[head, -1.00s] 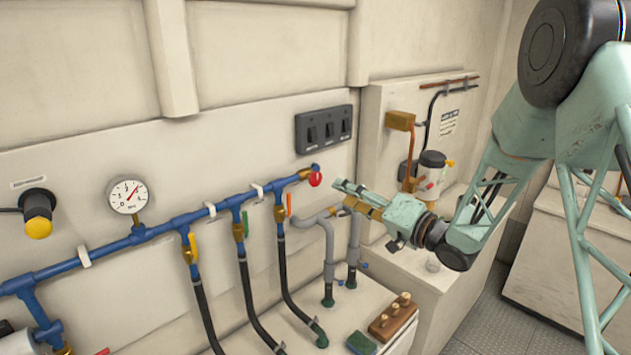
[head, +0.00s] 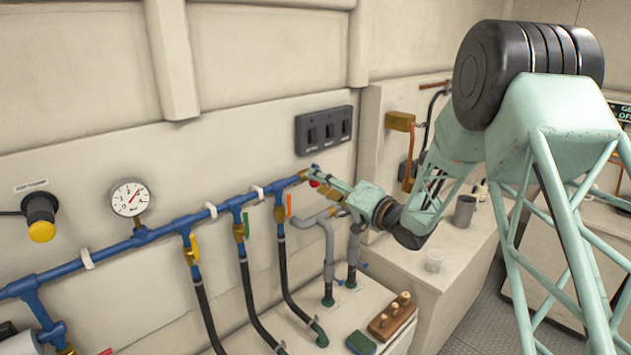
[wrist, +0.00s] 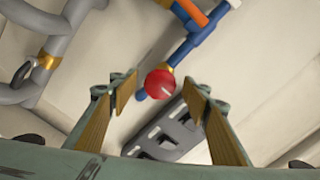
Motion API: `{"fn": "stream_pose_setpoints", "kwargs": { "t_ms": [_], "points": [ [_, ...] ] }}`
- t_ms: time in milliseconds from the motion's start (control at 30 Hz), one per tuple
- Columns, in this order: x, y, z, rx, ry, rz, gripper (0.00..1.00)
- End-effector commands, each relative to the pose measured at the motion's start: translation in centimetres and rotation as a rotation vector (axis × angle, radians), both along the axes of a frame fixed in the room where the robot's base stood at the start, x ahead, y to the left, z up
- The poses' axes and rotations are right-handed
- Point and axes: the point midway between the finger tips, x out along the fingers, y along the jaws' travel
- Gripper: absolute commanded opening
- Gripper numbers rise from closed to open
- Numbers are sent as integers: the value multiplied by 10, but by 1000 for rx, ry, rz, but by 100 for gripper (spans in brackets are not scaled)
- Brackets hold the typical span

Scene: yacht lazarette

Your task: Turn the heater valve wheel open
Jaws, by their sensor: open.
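A small red wheel (head: 313,183) sits at the right end of the blue pipe manifold (head: 170,226). It is the only wheel-like valve part I can make out, and no label on it is readable. My gripper (head: 324,187) is right by it and partly hides it in the head view. In the wrist view the red wheel (wrist: 160,83) appears between the two open fingers of my gripper (wrist: 158,88), with a gap on each side. I cannot tell whether the fingertips reach its depth.
A black switch panel (head: 324,130) is on the wall just above. Lever valves with orange (head: 289,205) and green (head: 245,222) handles and grey pipes (head: 328,250) are close by. A wooden block with pegs (head: 392,316) and a green sponge (head: 361,343) lie on the ledge below.

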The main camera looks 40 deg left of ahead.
Motion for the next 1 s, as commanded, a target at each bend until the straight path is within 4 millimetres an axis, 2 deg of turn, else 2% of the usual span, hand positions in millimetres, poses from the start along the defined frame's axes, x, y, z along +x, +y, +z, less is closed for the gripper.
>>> {"fn": "stream_pose_setpoints", "kwargs": {
  "t_ms": [233, 633, 900, 1000],
  "points": [
    [2, 17, 1, -1, 0, 1, 44],
    [2, 20, 0, 0, 0, 0, 44],
    [2, 20, 0, 0, 0, 0, 19],
    [2, 20, 0, 0, 0, 0, 19]
  ]
}}
